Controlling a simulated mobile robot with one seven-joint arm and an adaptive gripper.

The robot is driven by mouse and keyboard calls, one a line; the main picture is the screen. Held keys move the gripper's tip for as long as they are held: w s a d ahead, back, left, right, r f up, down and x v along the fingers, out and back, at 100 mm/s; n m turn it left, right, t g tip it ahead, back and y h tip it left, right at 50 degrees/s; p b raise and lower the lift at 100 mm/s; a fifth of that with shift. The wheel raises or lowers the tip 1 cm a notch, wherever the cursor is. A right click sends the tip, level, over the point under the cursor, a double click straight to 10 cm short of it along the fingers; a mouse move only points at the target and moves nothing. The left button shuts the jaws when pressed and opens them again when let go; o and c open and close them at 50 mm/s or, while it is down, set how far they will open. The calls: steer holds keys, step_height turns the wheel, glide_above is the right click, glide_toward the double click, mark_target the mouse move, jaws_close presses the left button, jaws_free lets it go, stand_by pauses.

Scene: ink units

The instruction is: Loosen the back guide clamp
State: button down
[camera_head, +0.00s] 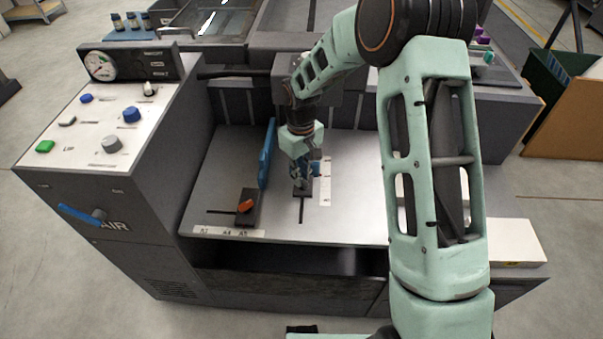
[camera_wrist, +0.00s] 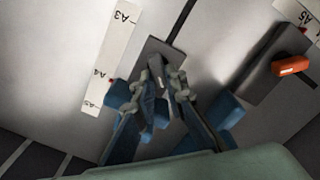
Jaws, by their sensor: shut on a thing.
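The back guide clamp is a dark block (camera_head: 302,192) on a slot in the grey bed, below my gripper. In the wrist view its dark plate (camera_wrist: 165,50) lies beside a paper-size scale, near the A4 mark. My gripper (camera_head: 301,183) points down at it. In the wrist view the fingers (camera_wrist: 163,78) are shut on a small grey part of this clamp; they hide most of that part, so I cannot tell its turn. Blue pieces (camera_wrist: 223,113) show behind the fingers.
Another clamp with an orange lever (camera_head: 246,206) stands at the bed's front left, beside an upright blue guide plate (camera_head: 266,155). A control panel (camera_head: 75,130) with knobs is at left. My arm crosses the right side of the head view.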

steer(key=shift+n, duration=0.3)
steer(key=c, duration=2)
jaws_free()
steer(key=shift+o, duration=0.2)
step_height(320, 180, up, 12)
steer(key=shift+r, duration=0.1)
